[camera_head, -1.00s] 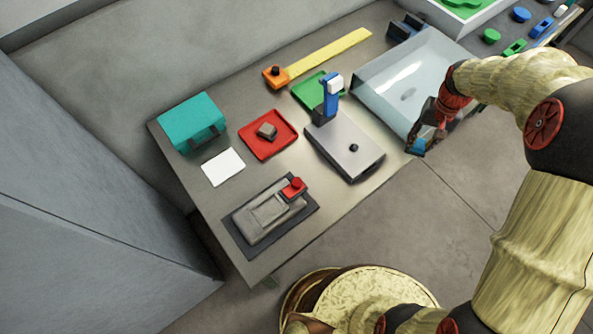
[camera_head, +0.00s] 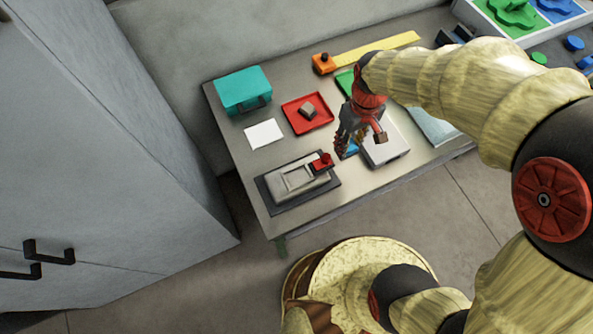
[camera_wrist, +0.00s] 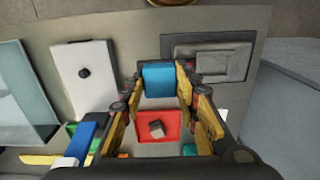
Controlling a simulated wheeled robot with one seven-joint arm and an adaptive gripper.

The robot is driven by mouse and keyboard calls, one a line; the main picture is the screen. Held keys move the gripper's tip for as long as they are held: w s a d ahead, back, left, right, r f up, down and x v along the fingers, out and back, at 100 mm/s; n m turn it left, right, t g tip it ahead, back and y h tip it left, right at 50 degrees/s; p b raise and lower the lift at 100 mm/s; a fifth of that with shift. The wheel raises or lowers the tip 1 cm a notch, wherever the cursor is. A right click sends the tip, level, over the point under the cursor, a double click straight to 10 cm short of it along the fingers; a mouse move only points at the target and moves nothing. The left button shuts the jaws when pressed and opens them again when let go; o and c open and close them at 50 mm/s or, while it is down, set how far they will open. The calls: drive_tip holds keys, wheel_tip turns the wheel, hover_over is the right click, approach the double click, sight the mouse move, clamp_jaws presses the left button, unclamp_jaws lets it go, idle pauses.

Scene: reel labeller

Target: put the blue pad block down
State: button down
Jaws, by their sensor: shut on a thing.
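The blue pad block (camera_wrist: 158,82) sits between my fingertips in the wrist view. My gripper (camera_wrist: 160,76) is shut on it. In the head view a bit of the blue block (camera_head: 350,150) shows under my gripper (camera_head: 349,143), which is over the table between the grey machine with the red knob (camera_head: 297,179) and the white flat machine (camera_head: 385,152). My gripper and wrist hide part of the white machine. I cannot tell whether the block touches the table.
The red tray (camera_head: 291,121) with a grey-brown block (camera_head: 308,111) lies behind my gripper. A white card (camera_head: 264,134), a teal box (camera_head: 243,89), a green tray (camera_head: 344,83) and a yellow strip (camera_head: 377,52) are also on the table. Bare table (camera_head: 240,160) shows at the left.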

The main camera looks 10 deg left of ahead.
drive_tip(key=s+a+f, duration=0.1)
drive_tip(key=a+f, duration=0.2)
drive_tip(key=a, duration=0.1)
drive_tip(key=s+a+f+b, duration=0.1)
drive_tip(key=a+f, duration=0.2)
drive_tip(key=a, duration=0.1)
drive_tip(key=s+a+f, duration=0.1)
drive_tip(key=a+f, duration=0.2)
drive_tip(key=a, duration=0.2)
drive_tip(key=shift+s, duration=0.15)
drive_tip(key=shift+a+f+b, duration=0.2)
drive_tip(key=shift+f+b, duration=0.05)
drive_tip(key=shift+b, duration=0.05)
drive_tip(key=shift+s+a+f, duration=0.1)
drive_tip(key=shift+a+f, duration=0.05)
drive_tip(key=shift+f, duration=1.55)
drive_tip(key=shift+f+b, duration=0.1)
drive_tip(key=shift+b, duration=0.2)
drive_tip(key=c, duration=1.4)
unclamp_jaws()
drive_tip(key=shift+o, duration=0.3)
wheel_tip(320, 180, up, 12)
drive_tip(key=p, duration=0.1)
drive_tip(key=shift+p, duration=0.35)
